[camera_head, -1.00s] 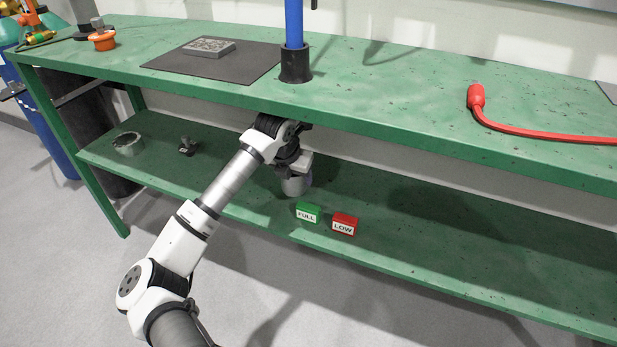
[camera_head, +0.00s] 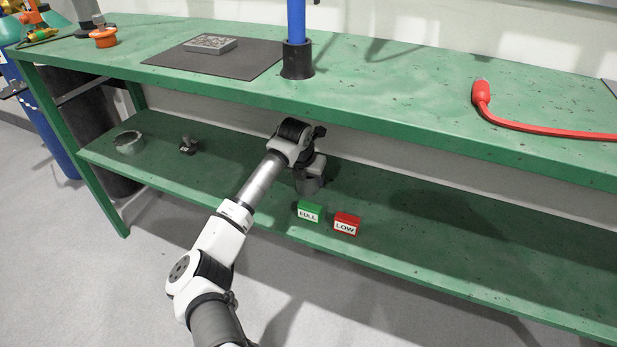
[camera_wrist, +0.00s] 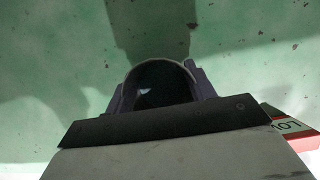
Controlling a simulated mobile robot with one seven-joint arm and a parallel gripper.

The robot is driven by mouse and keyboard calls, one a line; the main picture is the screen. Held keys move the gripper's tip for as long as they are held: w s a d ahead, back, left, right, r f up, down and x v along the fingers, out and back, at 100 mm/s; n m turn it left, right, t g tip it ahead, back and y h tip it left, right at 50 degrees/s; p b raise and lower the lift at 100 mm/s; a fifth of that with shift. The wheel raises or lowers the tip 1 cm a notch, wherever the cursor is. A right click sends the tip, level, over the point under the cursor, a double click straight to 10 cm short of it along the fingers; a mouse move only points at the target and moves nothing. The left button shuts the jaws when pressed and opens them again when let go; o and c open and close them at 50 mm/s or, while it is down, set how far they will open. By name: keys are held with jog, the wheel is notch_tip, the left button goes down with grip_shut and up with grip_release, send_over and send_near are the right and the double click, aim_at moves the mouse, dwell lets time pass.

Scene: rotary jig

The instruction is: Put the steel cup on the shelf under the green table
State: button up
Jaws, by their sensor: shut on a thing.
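The steel cup (camera_head: 307,186) is in my gripper (camera_head: 311,176), under the green table (camera_head: 400,85). It is close to the lower green shelf (camera_head: 420,222), behind the green block; I cannot tell whether its base touches the shelf. In the wrist view my gripper (camera_wrist: 160,96) has a finger on each side of the cup (camera_wrist: 160,68), and its round rim and dark inside show. The gripper body hides the cup's near part there.
A green FULL block (camera_head: 309,212) and a red LOW block (camera_head: 346,223) stand at the shelf's front edge. A grey ring (camera_head: 128,143) and a small metal part (camera_head: 188,146) lie further left. The shelf's right side is clear. The tabletop overhangs my wrist.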

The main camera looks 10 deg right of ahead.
aim_at(304, 193)
jog(key=shift+r, duration=0.1)
jog(key=o, duration=1.1)
jog(key=p+v, duration=0.1)
jog(key=v, duration=0.6)
jog(key=shift+s+a+r, duration=0.1)
jog(key=shift+a+r, duration=0.05)
jog(key=shift+r, duration=0.1)
